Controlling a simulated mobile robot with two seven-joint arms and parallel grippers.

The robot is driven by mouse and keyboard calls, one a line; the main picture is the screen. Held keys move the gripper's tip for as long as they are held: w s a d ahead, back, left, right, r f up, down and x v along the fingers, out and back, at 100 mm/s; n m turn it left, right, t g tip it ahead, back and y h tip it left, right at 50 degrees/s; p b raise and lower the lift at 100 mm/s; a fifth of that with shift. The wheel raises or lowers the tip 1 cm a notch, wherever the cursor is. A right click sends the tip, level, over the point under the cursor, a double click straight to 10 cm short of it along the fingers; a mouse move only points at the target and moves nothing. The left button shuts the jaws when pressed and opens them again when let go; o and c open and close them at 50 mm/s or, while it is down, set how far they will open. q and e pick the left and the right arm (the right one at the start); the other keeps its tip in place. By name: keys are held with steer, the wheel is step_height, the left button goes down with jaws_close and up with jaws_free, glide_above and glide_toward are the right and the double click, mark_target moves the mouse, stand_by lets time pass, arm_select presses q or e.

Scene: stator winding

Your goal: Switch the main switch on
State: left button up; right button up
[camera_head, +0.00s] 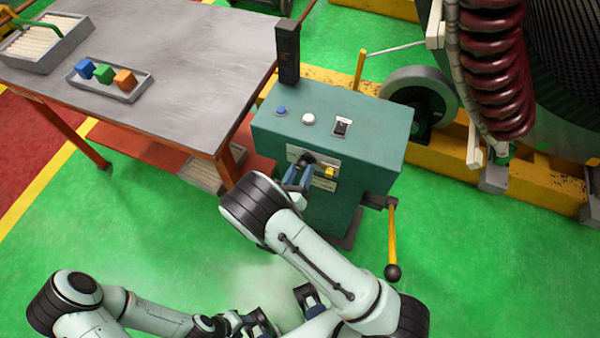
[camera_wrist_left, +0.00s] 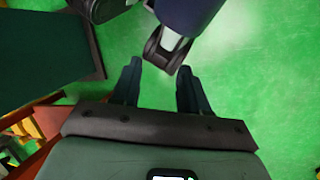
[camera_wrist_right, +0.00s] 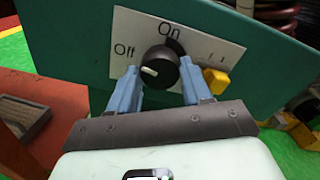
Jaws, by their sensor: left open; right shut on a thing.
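The main switch is a black rotary knob (camera_wrist_right: 158,68) on a white plate (camera_wrist_right: 205,48) marked Off at the left and On at the top. Its white pointer mark faces left, on the Off side. In the head view the knob (camera_head: 307,158) is on the front of the green control box (camera_head: 345,205), partly hidden by my right gripper. My right gripper (camera_wrist_right: 160,72) is shut on the knob, one blue finger on each side. My left gripper (camera_wrist_left: 158,75) is open and empty above the green floor, away from the box.
A yellow part (camera_wrist_right: 216,80) sits close to the right finger. The box top has a blue button (camera_head: 281,111), a white button (camera_head: 308,118) and a small black switch (camera_head: 342,127). A yellow lever (camera_head: 393,235) hangs at the box's right. A table (camera_head: 190,60) stands left.

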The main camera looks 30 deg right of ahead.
steer(key=m+b, duration=0.2)
steer(key=m, duration=0.4)
steer(key=shift+f+b, duration=0.15)
steer(key=shift+b, duration=0.2)
steer(key=m+b, duration=0.2)
steer(key=m, duration=0.3)
steer(key=shift+b, duration=0.3)
arm_select(q)
step_height(320, 180, down, 7)
steer(key=w+b, duration=0.1)
steer(key=b, duration=0.1)
steer(key=shift+t+b, duration=0.3)
steer(key=shift+b, duration=0.05)
arm_select(e)
steer(key=shift+m, duration=2.2)
arm_select(q)
steer(key=shift+f, duration=0.1)
arm_select(e)
steer(key=o, duration=1.1)
steer(key=shift+c, duration=0.2)
steer(key=shift+s+a, duration=0.1)
steer(key=v, duration=1.3)
